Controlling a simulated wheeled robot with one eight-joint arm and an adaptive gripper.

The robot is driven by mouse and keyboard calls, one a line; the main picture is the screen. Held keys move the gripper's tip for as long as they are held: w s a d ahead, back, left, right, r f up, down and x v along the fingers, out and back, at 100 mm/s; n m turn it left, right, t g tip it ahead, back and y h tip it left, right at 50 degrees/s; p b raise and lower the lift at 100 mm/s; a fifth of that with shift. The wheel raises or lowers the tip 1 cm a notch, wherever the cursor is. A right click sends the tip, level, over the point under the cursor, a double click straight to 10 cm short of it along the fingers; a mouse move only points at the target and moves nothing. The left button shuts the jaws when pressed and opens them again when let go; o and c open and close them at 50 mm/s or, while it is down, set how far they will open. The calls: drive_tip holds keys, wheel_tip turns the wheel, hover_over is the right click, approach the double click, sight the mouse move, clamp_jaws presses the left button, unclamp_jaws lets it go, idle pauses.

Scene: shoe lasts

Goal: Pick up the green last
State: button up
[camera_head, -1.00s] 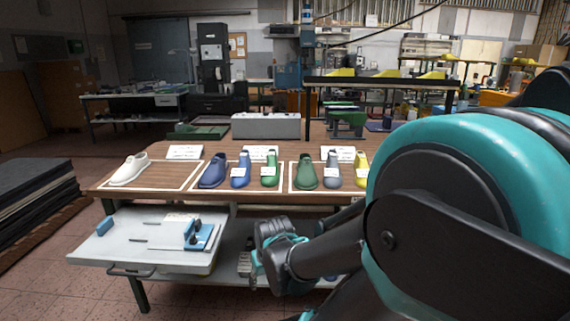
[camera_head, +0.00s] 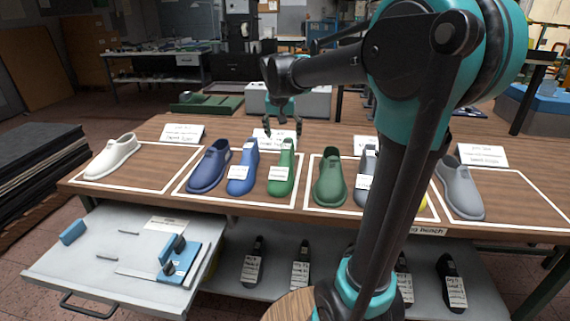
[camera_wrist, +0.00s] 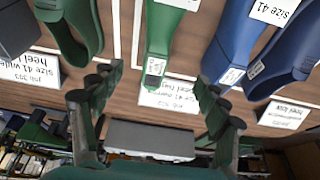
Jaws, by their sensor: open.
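The green last (camera_head: 281,172), with a white label, stands on the wooden bench at the right of the second white-outlined area, between a blue last (camera_head: 241,172) and a dark green shoe (camera_head: 330,180). My gripper (camera_head: 283,131) is open and empty, above the bench just behind the green last. In the wrist view the green last (camera_wrist: 161,35) lies ahead, between the lines of the two spread fingers (camera_wrist: 157,80). The fingers look apart from it. Its far end runs out of the top of that view.
A dark blue shoe (camera_head: 209,166), white shoe (camera_head: 111,156) and grey shoe (camera_head: 461,190) share the bench. Standing cards (camera_head: 182,133) line its back, one close to my gripper. A grey box (camera_head: 312,103) stands behind. My arm hides part of the right side.

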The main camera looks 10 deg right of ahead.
sight(284, 149)
drive_tip(key=x, duration=0.9)
drive_tip(key=shift+a, duration=0.1)
drive_tip(key=shift+d+x, duration=0.1)
drive_tip(key=shift+x, duration=1.25)
drive_tip(key=shift+d+x, duration=0.15)
drive_tip(key=shift+x, duration=1.15)
drive_tip(key=shift+s, duration=0.1)
drive_tip(key=shift+c, duration=0.3)
clamp_jaws()
